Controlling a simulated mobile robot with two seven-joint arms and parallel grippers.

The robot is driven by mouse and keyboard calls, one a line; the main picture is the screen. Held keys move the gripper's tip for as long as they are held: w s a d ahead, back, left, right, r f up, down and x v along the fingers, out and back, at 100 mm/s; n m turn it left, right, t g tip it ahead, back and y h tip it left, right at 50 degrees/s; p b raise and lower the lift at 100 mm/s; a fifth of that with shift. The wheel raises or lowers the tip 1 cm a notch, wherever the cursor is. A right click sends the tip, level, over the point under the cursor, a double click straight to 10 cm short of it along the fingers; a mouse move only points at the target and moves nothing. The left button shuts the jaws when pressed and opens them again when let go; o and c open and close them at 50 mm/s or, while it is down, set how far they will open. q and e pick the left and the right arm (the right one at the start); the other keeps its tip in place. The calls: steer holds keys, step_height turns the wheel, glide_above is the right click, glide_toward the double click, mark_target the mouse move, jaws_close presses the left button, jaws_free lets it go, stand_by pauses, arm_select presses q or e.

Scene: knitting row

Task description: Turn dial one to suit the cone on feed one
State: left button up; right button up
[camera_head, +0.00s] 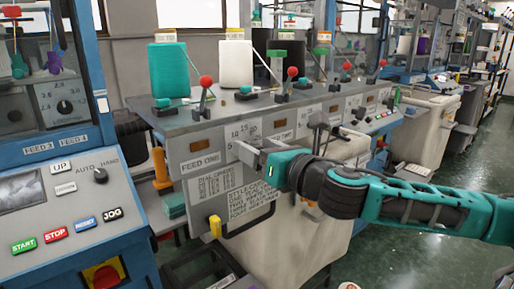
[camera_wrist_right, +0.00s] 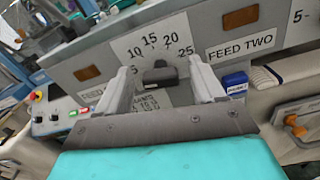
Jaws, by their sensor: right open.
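Dial one's dark knob (camera_wrist_right: 159,73) shows in the right wrist view below a white scale plate (camera_wrist_right: 150,46) printed 10, 15, 20, 25. In the head view my gripper hides most of the knob, and part of the plate (camera_head: 243,131) shows beside the FEED ONE label (camera_head: 200,162). A teal cone (camera_head: 168,70) stands upright on the bench top above that label. My right gripper (camera_head: 247,150) is open at the dial. In the wrist view its fingers (camera_wrist_right: 160,82) lie either side of the knob; contact cannot be told. My left gripper is out of view.
A white cone (camera_head: 236,63) and a dark cone (camera_head: 262,68) stand further along the bench. Red-knobbed levers (camera_head: 206,82) rise from its front edge. A blue control panel (camera_head: 65,210) stands at left.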

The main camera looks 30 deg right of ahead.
steer(key=c, duration=1.1)
steer(key=shift+o, duration=0.2)
steer(key=m+p, duration=0.1)
steer(key=m, duration=0.3)
steer(key=shift+d+m, duration=0.15)
steer(key=shift+m, duration=0.15)
steer(key=shift+m+p, duration=0.4)
steer(key=shift+m, duration=1.1)
